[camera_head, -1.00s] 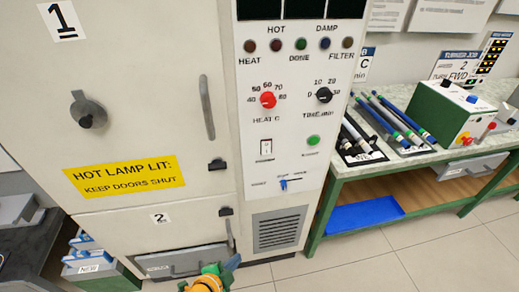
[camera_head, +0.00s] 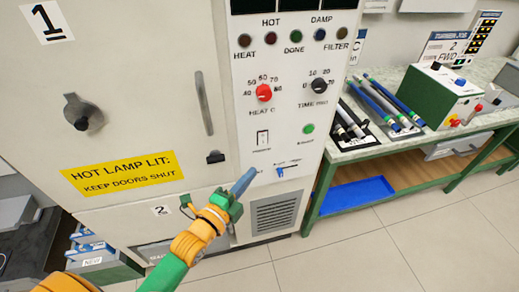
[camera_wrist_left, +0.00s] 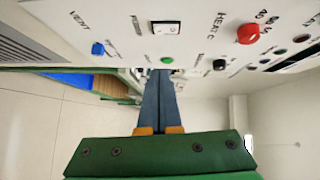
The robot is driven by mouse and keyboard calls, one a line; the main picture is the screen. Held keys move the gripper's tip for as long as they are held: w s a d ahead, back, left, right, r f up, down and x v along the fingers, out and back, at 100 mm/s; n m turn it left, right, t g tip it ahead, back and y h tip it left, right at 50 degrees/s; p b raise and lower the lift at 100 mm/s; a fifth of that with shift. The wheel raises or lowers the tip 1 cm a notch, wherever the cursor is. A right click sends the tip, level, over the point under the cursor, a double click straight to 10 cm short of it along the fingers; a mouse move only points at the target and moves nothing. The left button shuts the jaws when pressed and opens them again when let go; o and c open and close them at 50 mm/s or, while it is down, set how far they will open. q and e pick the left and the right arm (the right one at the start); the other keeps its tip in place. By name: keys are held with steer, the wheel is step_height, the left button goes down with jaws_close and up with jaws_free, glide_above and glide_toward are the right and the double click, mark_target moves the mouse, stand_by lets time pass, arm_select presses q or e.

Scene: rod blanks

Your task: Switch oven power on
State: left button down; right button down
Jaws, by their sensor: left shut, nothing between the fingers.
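The oven's control panel (camera_head: 240,140) stands upright in the head view. Its power switch (camera_head: 262,138) is a small white rocker below the red heat knob; it also shows in the left wrist view (camera_wrist_left: 166,28). My left gripper (camera_head: 248,176) is shut and empty, its blue fingertips in front of the panel below and left of the switch. In the wrist view the closed fingers point toward the panel, below the switch in that picture. The indicator lamps (camera_head: 293,34) look dark. My right gripper is not in view.
A red heat knob (camera_head: 264,93), a black time knob (camera_head: 319,86), a green button (camera_head: 308,129) and a blue slider (camera_head: 281,172) sit near the switch. A bench (camera_head: 360,153) with rods stands at right. The floor in front is clear.

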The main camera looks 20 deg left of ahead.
arm_select(q)
glide_toward(267, 143)
steer(key=w+d, duration=0.3)
steer(key=w+a, duration=0.2)
steer(key=shift+w+f, duration=0.25)
steer(key=shift+w, duration=0.15)
